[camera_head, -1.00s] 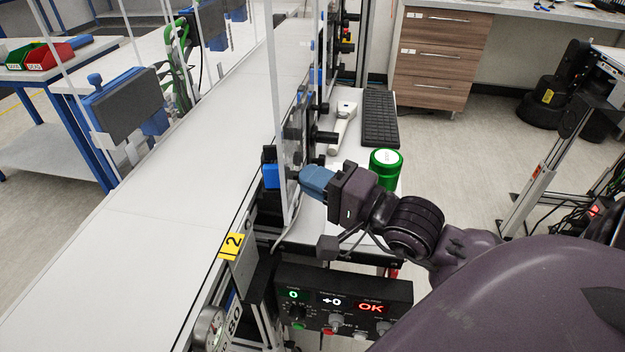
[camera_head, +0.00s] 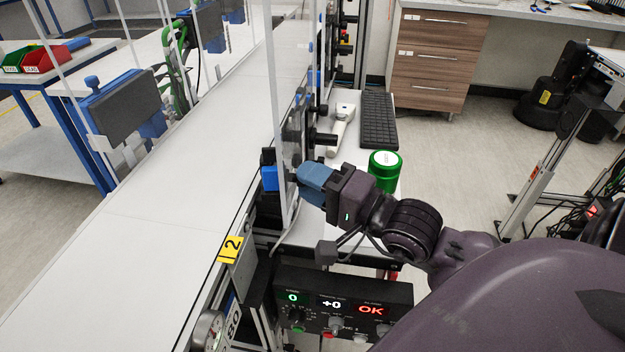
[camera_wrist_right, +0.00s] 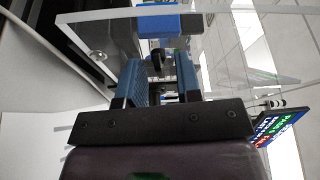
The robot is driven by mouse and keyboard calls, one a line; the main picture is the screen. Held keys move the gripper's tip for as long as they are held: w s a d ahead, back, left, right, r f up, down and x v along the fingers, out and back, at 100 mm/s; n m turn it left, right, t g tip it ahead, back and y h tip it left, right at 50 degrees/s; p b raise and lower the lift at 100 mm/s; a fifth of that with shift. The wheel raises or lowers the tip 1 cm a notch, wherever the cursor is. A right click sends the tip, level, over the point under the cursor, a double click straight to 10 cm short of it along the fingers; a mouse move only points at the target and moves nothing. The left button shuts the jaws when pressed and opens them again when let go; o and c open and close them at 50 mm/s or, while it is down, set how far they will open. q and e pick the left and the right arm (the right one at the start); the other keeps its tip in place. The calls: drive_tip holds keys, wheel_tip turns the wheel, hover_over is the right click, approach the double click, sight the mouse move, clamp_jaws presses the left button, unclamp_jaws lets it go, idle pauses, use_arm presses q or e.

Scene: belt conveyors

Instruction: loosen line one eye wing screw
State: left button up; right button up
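A blue sensor block (camera_head: 270,178), which looks like the line one eye, sits on a dark mount at the right edge of the near belt. It also shows at the top of the right wrist view (camera_wrist_right: 158,24). My right gripper (camera_head: 303,177) is just right of this block, beside the clear guard panel. In the wrist view its two blue fingers (camera_wrist_right: 158,72) stand apart. A small dark part (camera_wrist_right: 157,60), possibly the wing screw, shows between them near the tips; I cannot tell whether they touch it. My left gripper is out of view.
A clear guard panel (camera_head: 275,110) stands close to my right gripper. A green canister (camera_head: 384,172), a white handheld device (camera_head: 341,128) and a black keyboard (camera_head: 379,120) are on the shelf behind. A control box (camera_head: 340,303) reading "OK" is below. The belt (camera_head: 150,210) is empty.

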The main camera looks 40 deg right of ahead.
drive_tip(key=shift+s, duration=0.1)
drive_tip(key=p+v, duration=0.3)
drive_tip(key=v, duration=0.7)
drive_tip(key=shift+s+d, duration=0.15)
drive_tip(key=shift+s, duration=0.1)
idle(0.6)
